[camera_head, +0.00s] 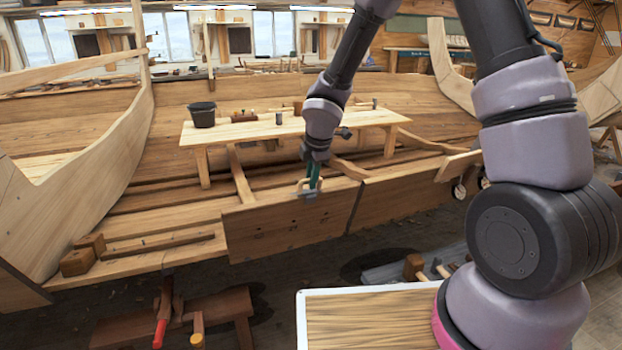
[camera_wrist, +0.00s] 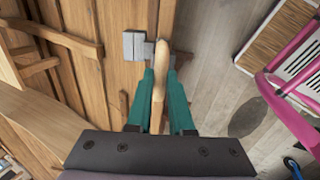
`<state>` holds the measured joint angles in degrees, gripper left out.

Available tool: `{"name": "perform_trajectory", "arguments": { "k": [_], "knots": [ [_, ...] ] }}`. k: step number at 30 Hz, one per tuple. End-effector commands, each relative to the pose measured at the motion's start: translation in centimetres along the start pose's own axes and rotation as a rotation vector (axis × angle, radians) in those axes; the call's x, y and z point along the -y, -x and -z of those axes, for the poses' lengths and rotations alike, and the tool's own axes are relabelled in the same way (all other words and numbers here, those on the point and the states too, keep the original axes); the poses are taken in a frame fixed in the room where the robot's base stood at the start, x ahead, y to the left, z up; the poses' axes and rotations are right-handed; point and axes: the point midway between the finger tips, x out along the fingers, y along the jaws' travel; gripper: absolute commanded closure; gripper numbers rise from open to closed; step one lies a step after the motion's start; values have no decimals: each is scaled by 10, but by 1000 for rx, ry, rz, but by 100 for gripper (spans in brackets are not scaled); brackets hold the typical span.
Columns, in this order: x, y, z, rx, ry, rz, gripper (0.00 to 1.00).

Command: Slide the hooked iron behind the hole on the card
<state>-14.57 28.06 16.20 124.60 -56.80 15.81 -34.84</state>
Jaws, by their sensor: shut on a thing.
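My gripper (camera_head: 314,178), with its green fingers, is at the top edge of the hull plank (camera_head: 285,225). In the wrist view my gripper (camera_wrist: 159,78) is shut on the pale wooden handle (camera_wrist: 158,98) of the hooked iron. The iron's grey block-like head (camera_wrist: 134,46) sticks out to the left beyond the fingertips, over or near the plank edge. In the head view the iron (camera_head: 308,194) shows small and grey just below the fingers. Small dark marks show on the plank's face below it. I cannot make out the card or its hole.
A wooden bench (camera_head: 250,130) stands inside the hull behind my gripper, with a dark bucket (camera_head: 202,114) and small items on it. A low stool (camera_head: 215,315) with tools stands at the front left. A white-edged wooden top (camera_head: 365,318) is at the front centre.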

Motion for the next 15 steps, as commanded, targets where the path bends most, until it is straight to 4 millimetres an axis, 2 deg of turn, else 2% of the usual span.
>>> {"name": "perform_trajectory", "arguments": {
  "k": [15],
  "knots": [
    [1,0,-36,2,-4,2,100]
  ]
}}
